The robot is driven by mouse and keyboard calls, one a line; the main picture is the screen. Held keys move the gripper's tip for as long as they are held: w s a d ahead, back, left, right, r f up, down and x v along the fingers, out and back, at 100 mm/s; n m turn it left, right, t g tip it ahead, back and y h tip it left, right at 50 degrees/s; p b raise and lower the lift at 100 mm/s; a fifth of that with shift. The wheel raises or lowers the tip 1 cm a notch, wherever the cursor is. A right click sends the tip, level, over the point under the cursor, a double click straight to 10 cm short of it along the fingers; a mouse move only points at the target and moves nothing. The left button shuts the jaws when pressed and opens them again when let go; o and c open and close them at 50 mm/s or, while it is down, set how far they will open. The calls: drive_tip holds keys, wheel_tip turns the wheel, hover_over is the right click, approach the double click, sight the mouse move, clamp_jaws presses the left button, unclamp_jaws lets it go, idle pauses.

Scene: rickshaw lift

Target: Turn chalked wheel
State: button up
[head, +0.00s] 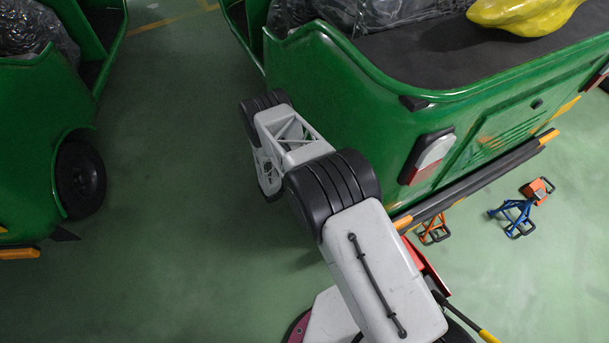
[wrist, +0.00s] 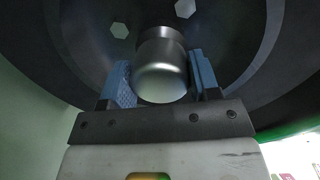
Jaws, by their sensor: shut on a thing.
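In the wrist view a dark wheel (wrist: 80,45) fills the upper part, with pale hexagonal bolts and a rounded silver hub cap (wrist: 160,85) at its centre. My gripper (wrist: 161,68) has one blue pad on each side of the hub cap and is shut on it. No chalk mark shows on the visible part of the wheel. In the head view my arm reaches to the side of the near green rickshaw (head: 350,90); my gripper and the held wheel are hidden there.
A second green rickshaw (head: 35,120) with a dark wheel (head: 80,178) stands at the left. Green floor (head: 170,200) lies clear between them. An orange stand (head: 433,230) and a blue stand (head: 518,214) are on the floor by the near rickshaw's bumper (head: 470,184).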

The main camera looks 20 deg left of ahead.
drive_tip(key=shift+n, duration=2.2)
drive_tip(key=o, duration=1.3)
drive_tip(key=shift+s+a, duration=0.1)
drive_tip(key=shift+a, duration=0.05)
drive_tip(key=shift+v, duration=3.7)
